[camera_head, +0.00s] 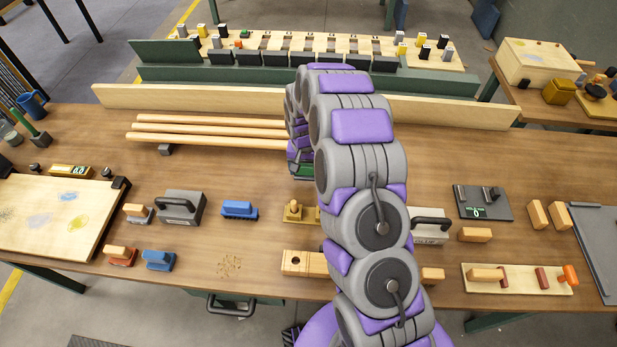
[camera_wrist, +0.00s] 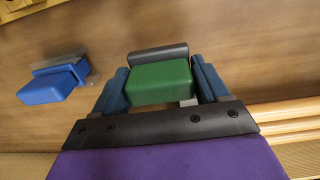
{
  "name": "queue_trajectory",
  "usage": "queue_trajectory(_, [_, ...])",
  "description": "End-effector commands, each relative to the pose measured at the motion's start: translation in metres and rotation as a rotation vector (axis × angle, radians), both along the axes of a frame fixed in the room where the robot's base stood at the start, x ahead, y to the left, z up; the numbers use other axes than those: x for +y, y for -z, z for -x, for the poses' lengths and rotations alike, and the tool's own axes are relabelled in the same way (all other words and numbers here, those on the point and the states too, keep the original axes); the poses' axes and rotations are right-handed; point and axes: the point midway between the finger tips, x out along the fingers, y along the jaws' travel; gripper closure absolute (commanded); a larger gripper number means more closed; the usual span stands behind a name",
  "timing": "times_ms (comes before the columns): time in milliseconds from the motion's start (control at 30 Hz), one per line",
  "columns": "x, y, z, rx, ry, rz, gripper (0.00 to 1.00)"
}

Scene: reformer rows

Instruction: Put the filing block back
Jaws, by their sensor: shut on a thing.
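In the wrist view my gripper (camera_wrist: 162,86) is shut on a green block (camera_wrist: 160,82), with one blue finger on each side. The block has a dark grey part along its far edge and is likely the filing block. In the head view a bit of green (camera_head: 301,171) shows beside my arm, above the middle of the bench; my arm hides most of the gripper and block. A blue-topped block on a grey base (camera_wrist: 54,84) lies left of the gripper in the wrist view, apart from it. I cannot tell whether the held block touches the bench.
Blue (camera_head: 240,209) and grey (camera_head: 180,207) tools stand on the wooden bench (camera_head: 225,178) left of my arm. Pale wooden rods (camera_head: 205,130) lie behind. A long board (camera_head: 180,97) edges the bench's back. A dark plate (camera_head: 482,203) lies right. My arm covers the middle.

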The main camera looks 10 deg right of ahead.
Motion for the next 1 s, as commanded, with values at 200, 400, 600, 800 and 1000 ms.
queue_trajectory(200, [-0.009, 0.023, 0.0, -0.002, 0.002, -0.01, 0.54])
queue_trajectory(400, [-0.011, 0.049, 0.0, -0.001, 0.002, -0.012, 0.54])
queue_trajectory(600, [-0.006, 0.051, 0.0, -0.002, 0.001, -0.007, 0.54])
queue_trajectory(800, [-0.005, 0.053, 0.0, -0.002, 0.002, -0.005, 0.22])
queue_trajectory(1000, [-0.008, 0.052, 0.0, -0.002, 0.001, -0.009, 0.03])
